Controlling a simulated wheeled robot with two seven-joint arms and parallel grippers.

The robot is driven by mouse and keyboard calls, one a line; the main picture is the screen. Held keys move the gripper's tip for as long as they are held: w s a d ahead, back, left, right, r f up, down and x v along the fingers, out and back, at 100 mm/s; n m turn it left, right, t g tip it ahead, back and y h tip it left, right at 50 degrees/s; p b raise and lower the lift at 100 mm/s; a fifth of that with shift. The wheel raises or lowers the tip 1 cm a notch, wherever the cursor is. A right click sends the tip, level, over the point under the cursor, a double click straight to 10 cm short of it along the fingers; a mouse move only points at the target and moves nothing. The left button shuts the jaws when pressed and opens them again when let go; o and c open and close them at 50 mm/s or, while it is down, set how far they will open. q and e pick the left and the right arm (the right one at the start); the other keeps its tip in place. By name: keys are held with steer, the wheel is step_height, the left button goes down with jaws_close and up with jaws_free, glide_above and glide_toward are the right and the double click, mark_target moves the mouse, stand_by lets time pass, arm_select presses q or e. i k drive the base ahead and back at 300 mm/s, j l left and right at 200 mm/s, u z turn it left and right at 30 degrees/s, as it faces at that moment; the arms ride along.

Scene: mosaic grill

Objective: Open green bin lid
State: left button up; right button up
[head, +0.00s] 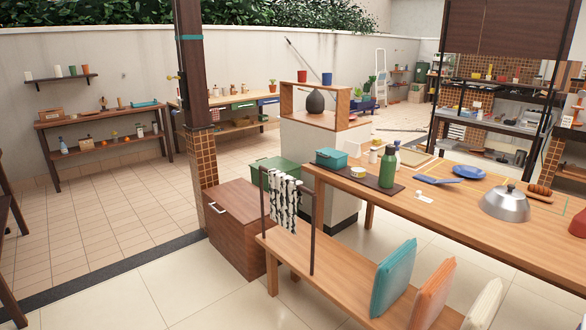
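A green bin (268,178) stands on the floor left of the middle of the head view. Its green lid (276,165) appears to lie flat and closed on top. The bin is partly hidden by the brown wooden box and by a black-and-white cloth (284,202) on a dark rack. Neither of my grippers is in view.
The brown wooden box (234,226) and a dark post (196,80) stand beside the bin. A white counter (320,150) is behind it. A wooden bench (330,275) and long table (450,208) fill the front right. Tiled floor (110,225) at left is clear.

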mark_target(280, 163)
steer(key=i+j+u, duration=0.4)
steer(key=i, duration=0.15)
steer(key=i+j+u, duration=0.35)
steer(key=i, duration=0.25)
steer(key=i+u, duration=0.4)
steer(key=i, duration=2.6)
steer(key=i+z, duration=0.2)
steer(key=i, duration=0.2)
steer(key=i+j+z, duration=0.25)
steer(key=i, duration=0.2)
steer(key=i+j+z, duration=0.2)
steer(key=i, duration=0.2)
steer(key=i+j+z, duration=0.25)
steer(key=i, duration=0.15)
steer(key=i+j+z, duration=0.2)
steer(key=z, duration=0.2)
steer(key=i+j+z, duration=0.4)
steer(key=j+z, duration=0.35)
steer(key=i+j+z, duration=0.2)
steer(key=j+z, duration=0.6)
steer(key=i+j+z, duration=0.1)
steer(key=j+z, duration=0.5)
steer(key=j, duration=0.25)
steer(key=k+j+z, duration=0.15)
steer(key=j, duration=0.25)
